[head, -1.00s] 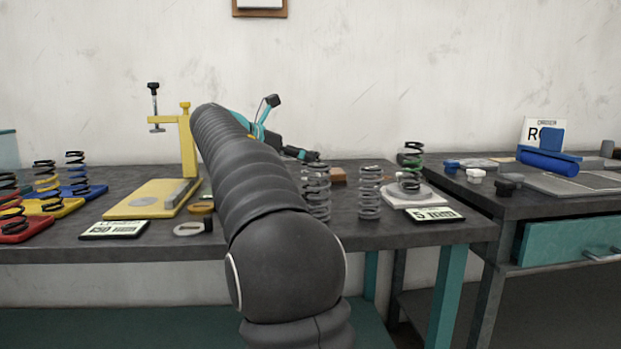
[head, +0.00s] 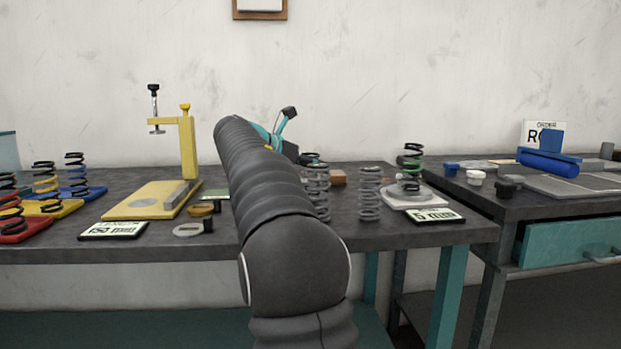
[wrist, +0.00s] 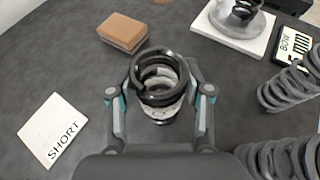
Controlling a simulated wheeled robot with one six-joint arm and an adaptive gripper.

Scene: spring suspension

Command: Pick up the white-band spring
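The white-band spring (wrist: 158,84) stands in the middle of the wrist view, a dark coil with a white band below its top turns. My gripper (wrist: 162,66) has one finger on its left and one on its right, and the spring is between them. The fingers are spread wide; a gap shows beside the coil nearer the palm, and contact at the tips is hard to tell. In the head view my arm hides most of the gripper, and I cannot clearly make out the white-band spring there.
In the wrist view, a SHORT card (wrist: 53,130) lies left, a brown block (wrist: 122,31) beyond the spring, and grey springs (wrist: 290,88) close on the right. A white scale (head: 414,198) holds a green-banded spring (head: 413,165). A yellow press stand (head: 188,150) rises left of my arm.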

